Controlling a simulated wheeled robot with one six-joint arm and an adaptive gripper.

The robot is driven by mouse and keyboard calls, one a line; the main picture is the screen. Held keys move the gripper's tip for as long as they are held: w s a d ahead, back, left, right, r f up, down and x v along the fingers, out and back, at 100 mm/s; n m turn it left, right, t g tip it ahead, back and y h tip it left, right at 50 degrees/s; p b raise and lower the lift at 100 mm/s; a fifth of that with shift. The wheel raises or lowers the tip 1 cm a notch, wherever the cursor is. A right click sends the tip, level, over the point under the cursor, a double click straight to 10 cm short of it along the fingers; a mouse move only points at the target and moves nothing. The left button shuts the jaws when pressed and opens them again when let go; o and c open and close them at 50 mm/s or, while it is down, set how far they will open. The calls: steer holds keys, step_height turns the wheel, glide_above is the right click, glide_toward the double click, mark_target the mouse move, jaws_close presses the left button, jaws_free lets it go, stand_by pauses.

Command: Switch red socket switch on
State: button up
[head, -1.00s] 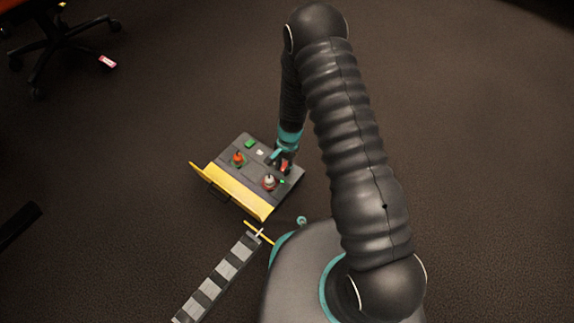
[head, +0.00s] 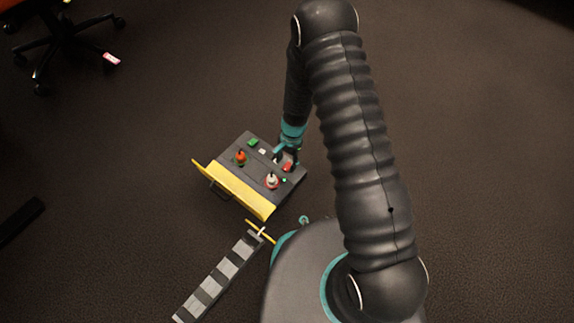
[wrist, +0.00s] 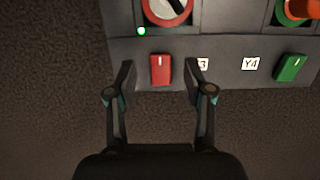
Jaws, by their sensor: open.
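The red socket switch (wrist: 160,69) is a small red rocker on the grey panel (wrist: 225,75), and it also shows in the head view (head: 288,167). My gripper (wrist: 159,75) is open, with one finger on each side of the red switch in the wrist view. I cannot tell whether the fingertips touch the panel. A small green light (wrist: 141,31) glows near the red switch, beside a red-ringed round socket (wrist: 168,8). In the head view my gripper (head: 284,158) is at the panel's far right edge and partly covers it.
A green switch (wrist: 290,68) sits at the right of the panel, with white labels, one reading Y4 (wrist: 250,64), between.

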mark_target(290, 163)
step_height(290, 163, up, 9)
steer(key=w+d, duration=0.1)
steer(key=shift+w+d+r, duration=0.15)
steer(key=shift+w+r, duration=0.05)
stand_by(0.5)
